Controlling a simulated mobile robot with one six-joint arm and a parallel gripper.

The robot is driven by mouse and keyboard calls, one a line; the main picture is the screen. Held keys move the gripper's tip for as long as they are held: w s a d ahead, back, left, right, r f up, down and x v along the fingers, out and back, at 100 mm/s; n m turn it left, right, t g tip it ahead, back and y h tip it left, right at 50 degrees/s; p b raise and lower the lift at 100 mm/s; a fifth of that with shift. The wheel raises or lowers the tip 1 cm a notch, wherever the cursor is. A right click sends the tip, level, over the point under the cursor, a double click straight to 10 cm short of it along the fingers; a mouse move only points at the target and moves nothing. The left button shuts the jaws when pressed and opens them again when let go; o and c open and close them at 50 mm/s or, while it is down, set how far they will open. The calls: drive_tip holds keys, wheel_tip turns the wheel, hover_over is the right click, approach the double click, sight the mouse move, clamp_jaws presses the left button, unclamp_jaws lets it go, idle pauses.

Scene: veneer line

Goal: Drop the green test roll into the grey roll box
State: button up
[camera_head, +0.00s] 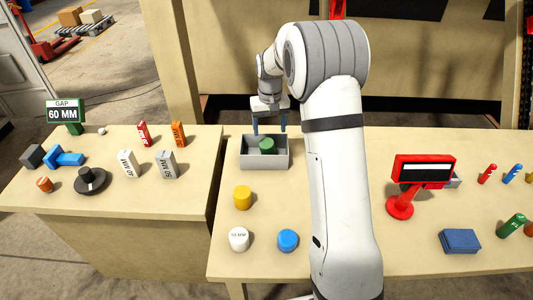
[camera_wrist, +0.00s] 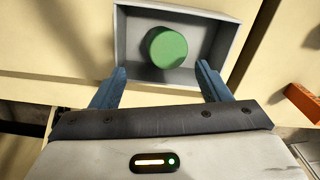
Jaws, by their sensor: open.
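The green test roll (camera_head: 267,145) lies inside the grey roll box (camera_head: 264,165) on the right-hand table. In the wrist view the green roll (camera_wrist: 168,47) shows its round top near the middle of the grey box (camera_wrist: 126,42). My gripper (camera_head: 269,128) is open, with its blue fingers apart at the far edge of the box. In the wrist view my gripper's fingertips (camera_wrist: 161,70) hold nothing between them, and the roll is beyond them.
Yellow (camera_head: 242,197), white (camera_head: 239,239) and blue (camera_head: 287,240) rolls stand in front of the box. A red display stand (camera_head: 402,205) is to the right. A gap separates the left table (camera_head: 150,200), which carries several blocks and a 60 MM sign (camera_head: 64,112).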

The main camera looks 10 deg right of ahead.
wheel_tip(320, 180, up, 8)
drive_tip(key=b, duration=0.1)
idle(0.5)
drive_tip(key=shift+f, duration=0.1)
drive_tip(key=s+r+t, duration=0.1)
drive_tip(key=s+r, duration=0.2)
drive_tip(key=s, duration=0.5)
drive_tip(key=s+r+t, duration=0.1)
drive_tip(key=s+r, duration=0.2)
drive_tip(key=s, duration=0.6)
drive_tip(key=s+f, duration=0.2)
drive_tip(key=s, duration=0.6)
drive_tip(key=s+f+t, duration=0.1)
drive_tip(key=s, duration=0.8)
drive_tip(key=shift+d+f, duration=0.25)
drive_tip(key=shift+f, duration=0.15)
